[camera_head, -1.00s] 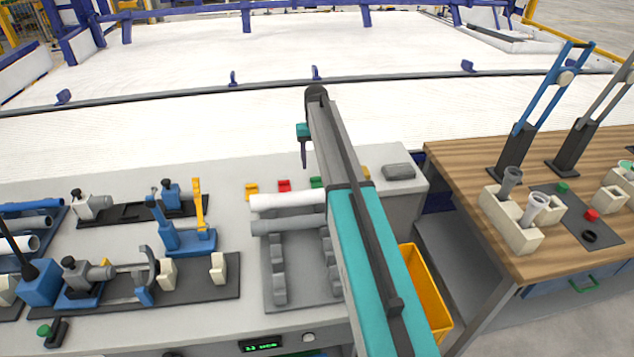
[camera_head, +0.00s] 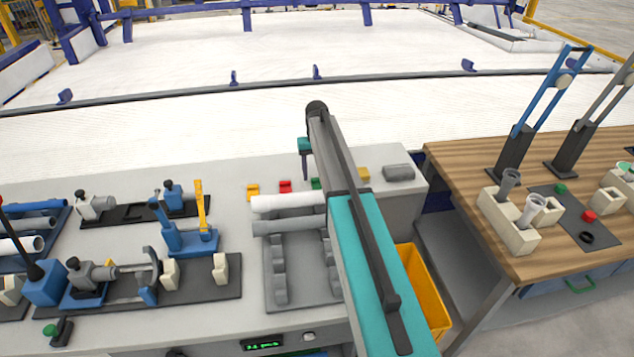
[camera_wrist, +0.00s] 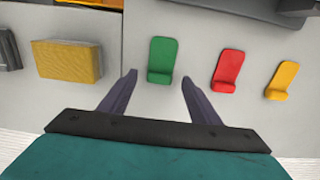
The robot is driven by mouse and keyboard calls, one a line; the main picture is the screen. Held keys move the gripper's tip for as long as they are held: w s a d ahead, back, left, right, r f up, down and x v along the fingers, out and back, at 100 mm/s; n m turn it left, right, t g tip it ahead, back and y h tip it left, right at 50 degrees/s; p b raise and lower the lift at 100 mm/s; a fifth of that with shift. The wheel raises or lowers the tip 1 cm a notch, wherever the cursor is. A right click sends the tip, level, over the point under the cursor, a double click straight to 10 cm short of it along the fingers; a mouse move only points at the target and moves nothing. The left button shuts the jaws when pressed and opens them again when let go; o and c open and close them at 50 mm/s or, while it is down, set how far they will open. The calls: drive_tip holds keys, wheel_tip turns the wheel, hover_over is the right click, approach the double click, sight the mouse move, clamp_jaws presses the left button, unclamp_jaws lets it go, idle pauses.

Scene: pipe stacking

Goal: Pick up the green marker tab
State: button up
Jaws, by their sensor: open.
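The green marker tab (camera_wrist: 162,60) stands on the grey bench top in the wrist view, a bent tab with a short foot. My gripper (camera_wrist: 158,82) is open, with one dark finger on each side of the tab's near end. The fingertips look level with the tab's foot, with clear gaps on both sides. I cannot tell their height above the bench. In the head view the green tab (camera_head: 316,183) is partly hidden beside my arm, and my gripper (camera_head: 305,172) hangs just behind it.
A red tab (camera_wrist: 228,70) and a yellow tab (camera_wrist: 282,80) stand to the right in the wrist view. A yellow block (camera_wrist: 67,60) lies to the left. In the head view, white and grey pipes (camera_head: 285,202) lie on a rack in front of the tabs.

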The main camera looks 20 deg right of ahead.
drive_tip(key=shift+f, duration=0.9)
drive_tip(key=shift+c, duration=0.4)
drive_tip(key=c, duration=1)
